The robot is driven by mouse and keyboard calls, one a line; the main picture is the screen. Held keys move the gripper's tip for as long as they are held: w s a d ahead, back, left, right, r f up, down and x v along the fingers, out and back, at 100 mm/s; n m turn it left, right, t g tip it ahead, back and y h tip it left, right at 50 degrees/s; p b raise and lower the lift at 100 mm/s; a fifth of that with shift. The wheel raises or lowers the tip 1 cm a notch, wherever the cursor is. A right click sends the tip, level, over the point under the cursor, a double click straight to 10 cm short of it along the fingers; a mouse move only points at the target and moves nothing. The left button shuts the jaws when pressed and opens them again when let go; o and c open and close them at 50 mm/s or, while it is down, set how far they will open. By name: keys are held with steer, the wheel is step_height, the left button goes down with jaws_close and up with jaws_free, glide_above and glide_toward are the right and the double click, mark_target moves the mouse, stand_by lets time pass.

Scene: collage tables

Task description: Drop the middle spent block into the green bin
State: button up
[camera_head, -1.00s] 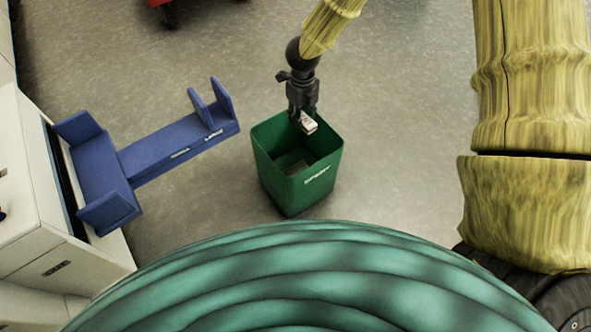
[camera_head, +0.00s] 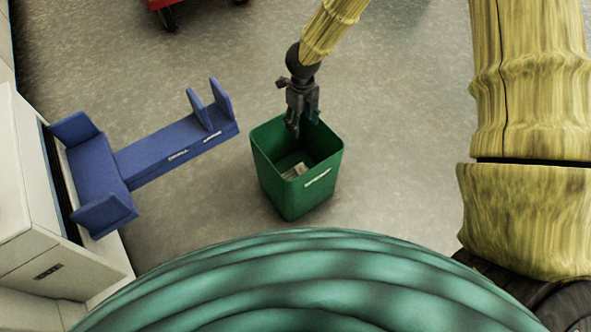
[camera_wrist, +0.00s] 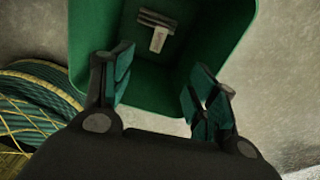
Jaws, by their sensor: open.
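The green bin (camera_head: 290,190) stands on the floor in the middle of the head view, and its inside fills the top of the wrist view (camera_wrist: 105,25). A small pale block (camera_head: 295,171) lies on the bin's floor. In the wrist view the white-labelled block (camera_wrist: 158,38) lies beside a darker grey piece (camera_wrist: 157,20). My gripper (camera_head: 303,122) is over the bin's far rim, pointing down, with its fingers apart and nothing between them. The open fingers also show in the wrist view (camera_wrist: 160,95).
A blue shelf-like fixture (camera_head: 150,155) with upright plates juts from a white cabinet (camera_head: 40,200) at the left. A red object (camera_head: 160,4) is at the top edge. The grey floor right of the bin is clear.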

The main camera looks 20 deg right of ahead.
step_height(320, 180, up, 12)
stand_by(0.6)
stand_by(0.4)
